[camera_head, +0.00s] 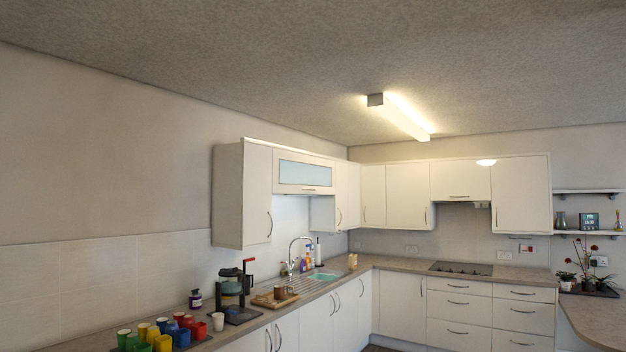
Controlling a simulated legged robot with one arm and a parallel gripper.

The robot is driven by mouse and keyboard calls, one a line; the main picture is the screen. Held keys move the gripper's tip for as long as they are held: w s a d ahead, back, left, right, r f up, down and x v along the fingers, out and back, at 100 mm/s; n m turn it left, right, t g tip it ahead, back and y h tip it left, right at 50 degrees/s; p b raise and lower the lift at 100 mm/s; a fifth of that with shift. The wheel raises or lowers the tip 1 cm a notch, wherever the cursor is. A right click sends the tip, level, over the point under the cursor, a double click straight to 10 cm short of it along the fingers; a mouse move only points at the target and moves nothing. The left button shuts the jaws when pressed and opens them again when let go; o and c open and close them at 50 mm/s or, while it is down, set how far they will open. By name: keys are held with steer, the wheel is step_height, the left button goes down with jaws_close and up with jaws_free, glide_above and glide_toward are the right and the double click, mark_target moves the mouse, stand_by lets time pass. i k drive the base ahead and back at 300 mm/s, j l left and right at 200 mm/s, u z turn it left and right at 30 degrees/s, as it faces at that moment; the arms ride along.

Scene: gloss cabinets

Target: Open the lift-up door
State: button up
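A short wide wall-cabinet door with a frosted glass panel (303,173) is on the left wall above the sink. It looks closed, with a horizontal handle (309,190) along its bottom edge. A second short wide door (460,178), plain white, is on the back wall above the hob, also closed, with a horizontal handle at its bottom. Either has the form of a lift-up door; I cannot tell which one is meant. My gripper is not in view.
Tall wall cabinets (257,192) flank the glass-panel door. Below are a worktop with colourful cups (163,342), a coffee maker (231,288), a wooden tray (275,300), a tap (293,251) and bottles. Open air lies in front of the wall cabinets.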

mark_target(292, 172)
steer(key=i, duration=4.65)
steer(key=j+u, duration=0.05)
steer(key=j, duration=0.15)
